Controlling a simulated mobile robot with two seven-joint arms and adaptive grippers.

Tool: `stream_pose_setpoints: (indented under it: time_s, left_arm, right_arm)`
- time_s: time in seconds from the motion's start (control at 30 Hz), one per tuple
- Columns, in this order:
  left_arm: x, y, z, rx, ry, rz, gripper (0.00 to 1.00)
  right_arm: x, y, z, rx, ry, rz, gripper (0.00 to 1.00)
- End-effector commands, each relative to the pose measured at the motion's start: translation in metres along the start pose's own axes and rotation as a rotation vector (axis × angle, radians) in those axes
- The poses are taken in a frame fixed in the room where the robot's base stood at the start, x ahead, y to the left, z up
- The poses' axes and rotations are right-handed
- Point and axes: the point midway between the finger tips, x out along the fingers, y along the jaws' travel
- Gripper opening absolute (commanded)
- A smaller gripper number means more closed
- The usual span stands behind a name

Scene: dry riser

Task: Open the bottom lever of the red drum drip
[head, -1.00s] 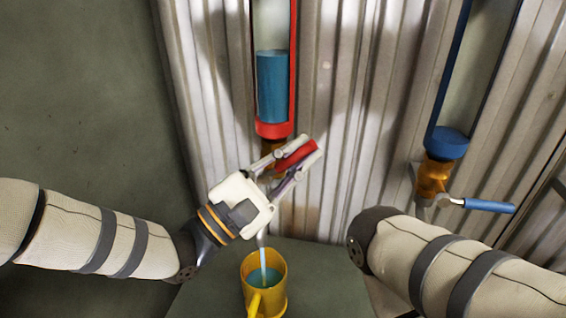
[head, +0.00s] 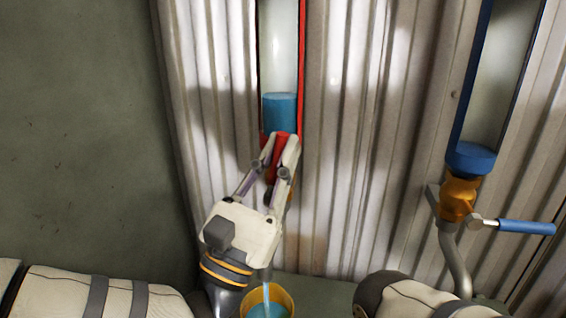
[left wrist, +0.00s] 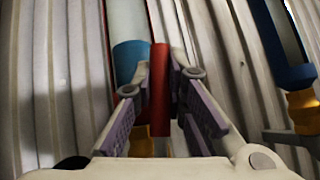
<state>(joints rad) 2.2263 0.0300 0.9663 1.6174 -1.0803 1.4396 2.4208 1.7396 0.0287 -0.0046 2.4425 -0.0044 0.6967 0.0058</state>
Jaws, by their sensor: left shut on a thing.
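The red-framed drum (head: 302,65) is a clear upright tube on the corrugated wall, with blue liquid (head: 280,112) low in it. Its red lever (head: 281,152) points upward in front of the drum's lower end. My left gripper (head: 279,150) is shut on the red lever, with a finger on each side. The left wrist view shows the lever (left wrist: 160,88) upright between the fingers. The gripper hides most of the valve. A pale blue stream falls into a yellow mug (head: 287,293) below. My right gripper is out of view.
A blue-framed drum (head: 473,158) stands to the right, with an amber valve (head: 459,198) and a blue lever (head: 526,227) pointing right. Part of my right arm is at the bottom right. Bare corrugated wall (head: 370,130) lies between the drums.

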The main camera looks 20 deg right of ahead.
Motion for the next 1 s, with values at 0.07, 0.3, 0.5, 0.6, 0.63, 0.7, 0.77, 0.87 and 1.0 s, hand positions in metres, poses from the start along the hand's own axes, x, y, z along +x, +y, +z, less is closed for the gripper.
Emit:
stream_pose_setpoints:
  time_s: [0.07, 0.3, 0.5, 0.6, 0.63, 0.7, 0.77, 0.87, 1.0]
  left_arm:
    - [-0.0018, -0.0009, -0.0018, -0.01, 0.004, 0.004, 0.0]
    - [-0.0015, -0.0008, -0.0013, -0.014, 0.002, 0.006, 0.0]
    - [-0.0016, -0.001, -0.0013, -0.013, 0.002, 0.006, 0.15]
    - [-0.0013, -0.0009, -0.0011, -0.013, 0.002, 0.006, 0.34]
    - [-0.0012, -0.0008, -0.001, -0.013, 0.001, 0.006, 0.34]
    - [-0.001, -0.0005, -0.0007, -0.012, 0.0, 0.006, 0.34]
    - [-0.0008, -0.0003, -0.0006, -0.011, 0.0, 0.007, 0.34]
    - [-0.0006, -0.0001, -0.0004, -0.011, -0.001, 0.007, 0.34]
    - [-0.0004, 0.0001, -0.0001, -0.01, -0.001, 0.007, 0.34]
  right_arm:
    - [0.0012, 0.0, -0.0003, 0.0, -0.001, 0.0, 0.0]
    - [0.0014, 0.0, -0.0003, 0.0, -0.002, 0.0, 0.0]
    - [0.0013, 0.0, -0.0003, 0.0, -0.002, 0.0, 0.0]
    - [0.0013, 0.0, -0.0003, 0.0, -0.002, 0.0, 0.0]
    - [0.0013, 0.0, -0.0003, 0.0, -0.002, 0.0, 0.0]
    - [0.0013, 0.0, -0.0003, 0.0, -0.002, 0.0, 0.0]
    - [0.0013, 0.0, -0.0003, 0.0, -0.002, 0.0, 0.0]
    - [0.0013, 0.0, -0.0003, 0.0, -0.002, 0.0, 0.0]
    - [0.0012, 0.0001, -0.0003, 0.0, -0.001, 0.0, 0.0]
